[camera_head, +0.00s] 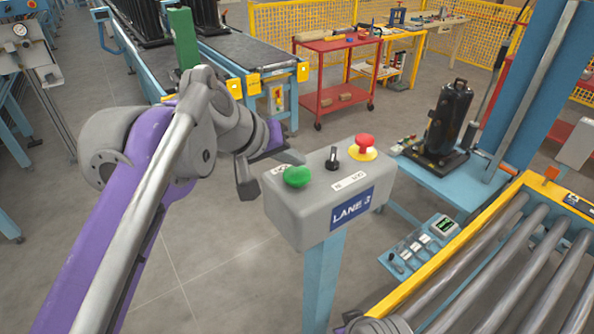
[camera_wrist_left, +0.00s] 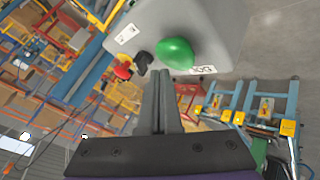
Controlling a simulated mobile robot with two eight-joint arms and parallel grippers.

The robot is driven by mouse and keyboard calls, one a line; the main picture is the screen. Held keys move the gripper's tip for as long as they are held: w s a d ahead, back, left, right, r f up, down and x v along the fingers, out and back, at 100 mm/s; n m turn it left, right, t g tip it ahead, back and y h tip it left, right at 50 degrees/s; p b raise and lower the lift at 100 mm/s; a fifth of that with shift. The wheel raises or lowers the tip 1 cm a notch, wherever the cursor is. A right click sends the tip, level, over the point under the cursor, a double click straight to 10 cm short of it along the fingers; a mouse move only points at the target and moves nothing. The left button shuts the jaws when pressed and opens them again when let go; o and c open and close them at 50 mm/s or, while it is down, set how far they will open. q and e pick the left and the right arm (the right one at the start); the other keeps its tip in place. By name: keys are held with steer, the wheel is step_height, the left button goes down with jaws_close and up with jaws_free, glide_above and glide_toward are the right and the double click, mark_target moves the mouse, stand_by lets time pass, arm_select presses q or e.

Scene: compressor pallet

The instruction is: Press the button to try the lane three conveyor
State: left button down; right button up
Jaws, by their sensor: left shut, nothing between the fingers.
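The grey LANE 3 control box (camera_head: 310,212) stands on a blue post in the middle of the head view. It carries a green button (camera_head: 298,176) at its left end, a black selector switch (camera_head: 332,158) and a red mushroom button (camera_head: 364,144) on a yellow base. My left gripper (camera_head: 293,157) is shut and empty, close behind the green button. In the left wrist view the shut fingers (camera_wrist_left: 161,75) point toward the box, beside the green button (camera_wrist_left: 174,53). Whether they touch it I cannot tell. My right gripper is not in view.
A roller conveyor (camera_head: 500,262) with a yellow frame lies at the lower right. A black compressor (camera_head: 449,118) stands on a blue table behind it. A red cart (camera_head: 340,76) and belt conveyors (camera_head: 236,62) stand farther back. Open floor lies left of the post.

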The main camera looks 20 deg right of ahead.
mark_target(294, 176)
arm_select(q)
steer(key=shift+f, duration=0.35)
steer(key=shift+f+b, duration=0.3)
steer(key=shift+f, duration=0.3)
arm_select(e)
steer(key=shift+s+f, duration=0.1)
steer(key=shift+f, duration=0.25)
arm_select(q)
steer(key=shift+r, duration=0.15)
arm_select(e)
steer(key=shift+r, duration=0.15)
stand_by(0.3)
arm_select(q)
steer(key=shift+r+p, duration=0.85)
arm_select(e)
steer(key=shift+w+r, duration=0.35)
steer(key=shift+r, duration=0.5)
arm_select(q)
steer(key=shift+r, duration=0.15)
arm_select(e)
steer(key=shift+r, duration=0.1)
